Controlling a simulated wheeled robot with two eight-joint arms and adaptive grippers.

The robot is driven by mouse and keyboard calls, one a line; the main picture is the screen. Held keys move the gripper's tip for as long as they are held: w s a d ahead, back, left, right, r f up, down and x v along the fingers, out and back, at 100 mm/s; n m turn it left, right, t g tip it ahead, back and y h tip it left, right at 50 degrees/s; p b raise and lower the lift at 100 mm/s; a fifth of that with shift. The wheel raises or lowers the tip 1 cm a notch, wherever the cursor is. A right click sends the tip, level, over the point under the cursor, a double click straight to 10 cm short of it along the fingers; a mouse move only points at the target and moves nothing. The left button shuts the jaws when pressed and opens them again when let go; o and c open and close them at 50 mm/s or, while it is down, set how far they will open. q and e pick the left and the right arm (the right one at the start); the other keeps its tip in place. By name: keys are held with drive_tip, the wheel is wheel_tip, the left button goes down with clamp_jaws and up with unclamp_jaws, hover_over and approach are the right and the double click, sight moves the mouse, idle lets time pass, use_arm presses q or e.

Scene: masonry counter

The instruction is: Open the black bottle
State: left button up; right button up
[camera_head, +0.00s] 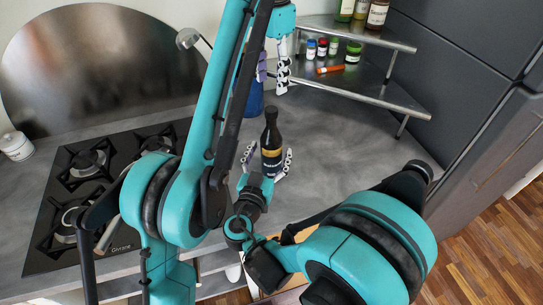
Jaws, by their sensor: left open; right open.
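The black bottle (271,138) stands upright on the grey counter, with a yellow-edged label and a dark cap on its neck. My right gripper (268,160) is open, with one finger on each side of the bottle's lower body. I cannot tell whether the fingers touch it. My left gripper (273,72) is open and empty, pointing down above and behind the bottle, apart from its cap. The bottle's base is partly hidden by my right gripper.
A blue container (256,98) stands behind the bottle, partly hidden by my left arm. A two-tier metal corner shelf (390,97) holds several jars and bottles. A gas hob (60,205) lies at left. The counter right of the bottle is clear.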

drive_tip(key=shift+x, duration=0.8)
